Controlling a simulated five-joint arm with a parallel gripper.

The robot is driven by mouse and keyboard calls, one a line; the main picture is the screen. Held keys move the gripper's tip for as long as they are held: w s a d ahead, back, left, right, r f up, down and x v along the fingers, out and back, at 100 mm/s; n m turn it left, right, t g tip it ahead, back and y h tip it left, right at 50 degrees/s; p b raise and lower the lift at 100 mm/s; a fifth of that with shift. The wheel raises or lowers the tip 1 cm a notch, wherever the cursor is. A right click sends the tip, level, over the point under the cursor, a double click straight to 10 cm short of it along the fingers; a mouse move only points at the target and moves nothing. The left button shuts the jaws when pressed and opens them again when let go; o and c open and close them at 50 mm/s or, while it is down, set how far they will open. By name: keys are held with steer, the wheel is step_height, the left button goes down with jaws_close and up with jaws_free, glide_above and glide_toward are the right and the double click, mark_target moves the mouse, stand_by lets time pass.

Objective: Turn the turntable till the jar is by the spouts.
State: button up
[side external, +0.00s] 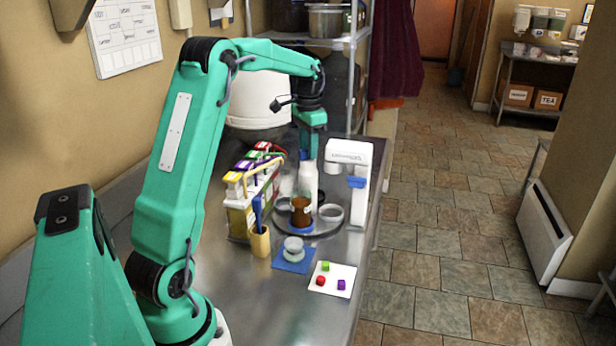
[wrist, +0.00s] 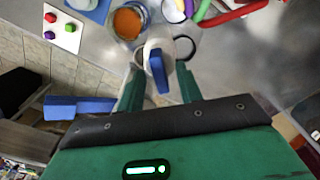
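The round turntable (side external: 322,232) stands on the steel counter. An amber jar (side external: 301,210) with a pale label stands near its front edge, and it shows from above in the wrist view (wrist: 127,22). A tall white bottle (side external: 308,182) stands behind the jar, and a round clear dish (side external: 331,213) sits to its right. Cartons with curved spouts (side external: 255,163) stand left of the turntable. My gripper (side external: 310,155) points down over the white bottle. In the wrist view its fingers (wrist: 159,70) are apart, with the bottle's blue-and-white top between them and gaps beside it.
A white device (side external: 347,152) with a blue lever stands right of the turntable. In front are a small pale jar (side external: 293,247) on a blue mat, a yellow cup (side external: 260,243) and a white card (side external: 334,268) with coloured cubes. A white bucket (side external: 258,112) stands behind.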

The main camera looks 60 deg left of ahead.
steer(key=shift+f, duration=0.2)
jaws_close()
